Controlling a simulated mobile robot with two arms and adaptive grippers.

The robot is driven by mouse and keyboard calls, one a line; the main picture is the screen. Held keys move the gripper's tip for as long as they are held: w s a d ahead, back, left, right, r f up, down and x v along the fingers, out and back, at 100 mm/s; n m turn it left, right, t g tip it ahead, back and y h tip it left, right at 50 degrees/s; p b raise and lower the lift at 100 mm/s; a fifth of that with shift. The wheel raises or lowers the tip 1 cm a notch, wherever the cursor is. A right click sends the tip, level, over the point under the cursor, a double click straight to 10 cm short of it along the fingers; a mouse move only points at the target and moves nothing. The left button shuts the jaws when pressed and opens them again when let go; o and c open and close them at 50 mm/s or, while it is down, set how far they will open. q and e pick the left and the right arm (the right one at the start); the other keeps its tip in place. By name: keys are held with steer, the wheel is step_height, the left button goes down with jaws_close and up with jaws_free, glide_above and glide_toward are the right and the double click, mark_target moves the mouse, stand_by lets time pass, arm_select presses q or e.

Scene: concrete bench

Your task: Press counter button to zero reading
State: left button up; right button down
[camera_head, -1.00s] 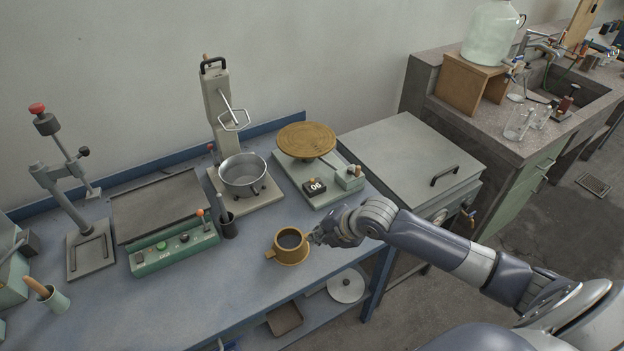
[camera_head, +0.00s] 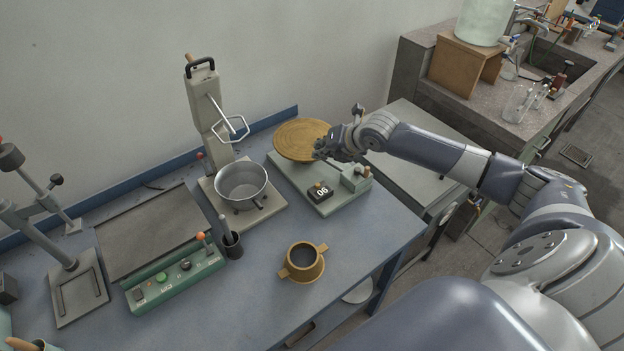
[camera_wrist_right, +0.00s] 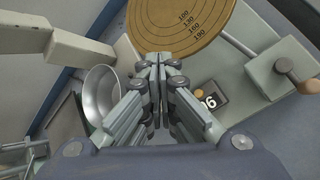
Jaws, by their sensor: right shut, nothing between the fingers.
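The counter (camera_head: 320,192) is a small black box with white digits, apparently 06, on the pale base plate (camera_head: 328,207) of a device with a round wooden disc (camera_head: 296,141). A small brass-coloured button (camera_head: 319,184) sits on the counter. In the right wrist view the counter (camera_wrist_right: 209,102) lies right of the fingers and is partly covered by them. My right gripper (camera_head: 318,152) is shut and empty, above the base plate, beside the disc's right edge and behind the counter in the head view. The fingertips also show in the wrist view (camera_wrist_right: 160,62). My left gripper is out of view.
A steel pot (camera_head: 242,183) stands left of the device, under a tall stand (camera_head: 206,112). A brown two-handled cup (camera_head: 302,262) stands near the bench's front edge. A green control box (camera_head: 175,282) and dark cup (camera_head: 232,245) are further left. Bench surface between cup and device is clear.

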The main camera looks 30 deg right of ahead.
steer(key=b, duration=0.7)
glide_above(320, 185)
steer(key=f, duration=0.7)
steer(key=shift+w+d, duration=0.2)
steer(key=shift+d, duration=0.05)
steer(key=shift+f, duration=0.95)
steer(key=shift+f, duration=0.15)
steer(key=shift+f+b, duration=0.25)
steer(key=shift+b, duration=0.05)
steer(key=shift+f, duration=0.5)
steer(key=shift+r, duration=0.1)
stand_by(0.5)
steer(key=shift+r+p, duration=0.6)
steer(key=shift+r, duration=0.2)
